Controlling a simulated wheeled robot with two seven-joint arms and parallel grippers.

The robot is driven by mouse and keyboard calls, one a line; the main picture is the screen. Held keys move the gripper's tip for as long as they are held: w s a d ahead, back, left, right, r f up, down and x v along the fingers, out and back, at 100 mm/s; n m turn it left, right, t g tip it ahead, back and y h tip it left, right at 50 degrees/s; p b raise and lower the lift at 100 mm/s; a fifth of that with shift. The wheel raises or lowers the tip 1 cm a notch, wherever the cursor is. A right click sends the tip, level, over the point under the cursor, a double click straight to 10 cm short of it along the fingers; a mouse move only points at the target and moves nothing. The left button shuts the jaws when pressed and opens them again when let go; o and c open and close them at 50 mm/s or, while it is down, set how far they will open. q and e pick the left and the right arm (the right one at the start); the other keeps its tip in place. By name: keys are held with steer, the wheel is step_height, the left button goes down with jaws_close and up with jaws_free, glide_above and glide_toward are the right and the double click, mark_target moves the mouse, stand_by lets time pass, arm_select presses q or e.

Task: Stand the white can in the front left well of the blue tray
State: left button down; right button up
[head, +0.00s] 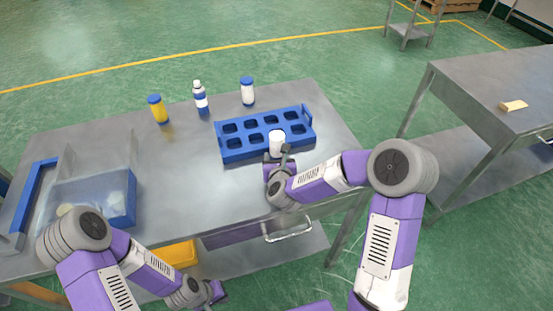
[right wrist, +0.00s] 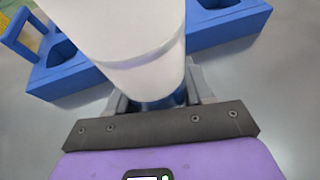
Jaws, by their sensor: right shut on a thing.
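The white can (head: 277,141) is held by my right gripper (head: 279,153) at the front side of the blue tray (head: 236,154), right of its middle. In the right wrist view the can (right wrist: 125,45) fills the space between the fingers (right wrist: 155,100), and a dark blue part shows at its lower end. The tray (right wrist: 225,25) lies behind it on both sides. The front left well (head: 233,143) looks empty. Whether the can is above the rim or just in front of it is unclear. My left gripper (head: 217,291) is low, off the table's front edge; its jaws are unclear.
A blue bin (head: 122,205) with a clear panel is at the table's left. The table middle is clear.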

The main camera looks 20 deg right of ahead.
steer(key=shift+r, duration=0.1)
steer(key=o, duration=1.1)
steer(key=shift+o, duration=0.2)
